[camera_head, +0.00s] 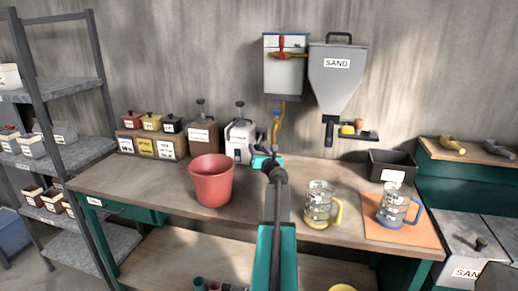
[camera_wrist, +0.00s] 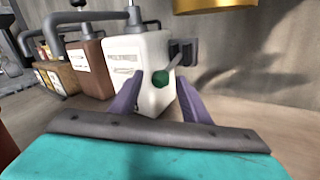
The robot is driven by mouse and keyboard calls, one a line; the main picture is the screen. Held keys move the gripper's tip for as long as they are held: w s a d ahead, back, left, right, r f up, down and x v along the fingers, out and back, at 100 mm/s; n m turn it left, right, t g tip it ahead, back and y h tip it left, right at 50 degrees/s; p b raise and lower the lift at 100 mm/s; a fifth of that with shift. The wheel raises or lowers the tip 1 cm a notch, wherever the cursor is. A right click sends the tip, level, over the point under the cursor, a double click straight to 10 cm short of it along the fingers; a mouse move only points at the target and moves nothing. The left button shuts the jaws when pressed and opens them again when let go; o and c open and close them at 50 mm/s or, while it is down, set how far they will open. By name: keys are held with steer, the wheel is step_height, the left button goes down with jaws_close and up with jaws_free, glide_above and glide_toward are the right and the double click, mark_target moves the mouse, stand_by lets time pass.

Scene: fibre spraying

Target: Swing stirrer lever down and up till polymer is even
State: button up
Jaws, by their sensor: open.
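The white polymer container (camera_wrist: 140,58) stands on the bench behind my gripper in the wrist view; it also shows in the head view (camera_head: 240,130), partly hidden by my gripper. A grey bracket (camera_wrist: 183,52) on its right side bears the stirrer lever, a thin rod with a green knob (camera_wrist: 161,77). The knob appears between the two purple fingers of my gripper (camera_wrist: 157,88), which are open and apart from each other. I cannot tell whether either finger touches the knob. The polymer inside the container is hidden. My gripper (camera_head: 264,162) shows small in the head view.
A brown dispenser (camera_head: 203,138) stands left of the container. A red pot (camera_head: 211,182) is left of my arm, and two glass jugs (camera_head: 319,205) (camera_head: 393,203) are to the right. The sand hopper (camera_head: 338,80) and a wall tank (camera_head: 284,75) hang above the bench.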

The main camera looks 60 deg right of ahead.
steer(key=shift+w+d, duration=0.4)
steer(key=shift+w, duration=0.1)
steer(key=shift+c, duration=0.3)
jaws_close()
